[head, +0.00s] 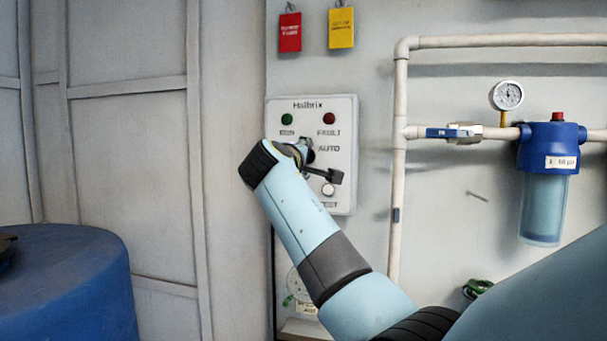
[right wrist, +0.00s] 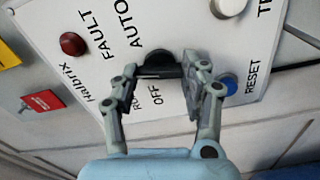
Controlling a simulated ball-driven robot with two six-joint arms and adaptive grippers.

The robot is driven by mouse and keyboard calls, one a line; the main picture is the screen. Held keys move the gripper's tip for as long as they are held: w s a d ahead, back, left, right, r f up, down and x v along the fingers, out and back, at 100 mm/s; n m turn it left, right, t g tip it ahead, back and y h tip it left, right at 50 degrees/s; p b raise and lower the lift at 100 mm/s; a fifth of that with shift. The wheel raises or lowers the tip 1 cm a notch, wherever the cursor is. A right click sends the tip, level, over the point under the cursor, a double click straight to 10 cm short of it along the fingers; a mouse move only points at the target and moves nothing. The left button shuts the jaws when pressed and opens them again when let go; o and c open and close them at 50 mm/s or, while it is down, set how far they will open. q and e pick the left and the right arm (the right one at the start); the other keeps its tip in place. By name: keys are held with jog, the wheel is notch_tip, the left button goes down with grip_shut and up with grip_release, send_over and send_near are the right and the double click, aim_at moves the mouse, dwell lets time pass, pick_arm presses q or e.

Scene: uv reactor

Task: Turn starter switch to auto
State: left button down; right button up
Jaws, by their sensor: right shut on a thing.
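The white Halbrix starter panel (head: 346,168) is on the wall in the middle of the head view. Its dark starter switch knob (right wrist: 158,66) shows in the right wrist view, among the words AUTO, OFF and a partly covered third label. My right gripper (right wrist: 160,76) is at the panel, with a finger on each side of the knob, shut on it. In the head view my right gripper (head: 304,153) and wrist hide most of the switch. I cannot tell for sure which word the knob points at. My left gripper is not in view.
The panel carries a green lamp (head: 287,119), a red fault lamp (head: 328,118), a white button (head: 328,190) and a blue reset button (right wrist: 229,83). White pipes (head: 400,90) and a blue filter (head: 548,150) are to the right. A blue drum (head: 65,290) stands lower left.

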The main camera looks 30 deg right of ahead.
jog(key=shift+f+m+b, duration=0.25)
jog(key=shift+m+b, duration=1.3)
jog(key=shift+m, duration=0.25)
jog(key=o, duration=1.2)
jog(key=shift+r, duration=0.1)
jog(key=shift+c, duration=0.2)
jog(key=shift+s+a, duration=0.1)
jog(key=v, duration=0.7)
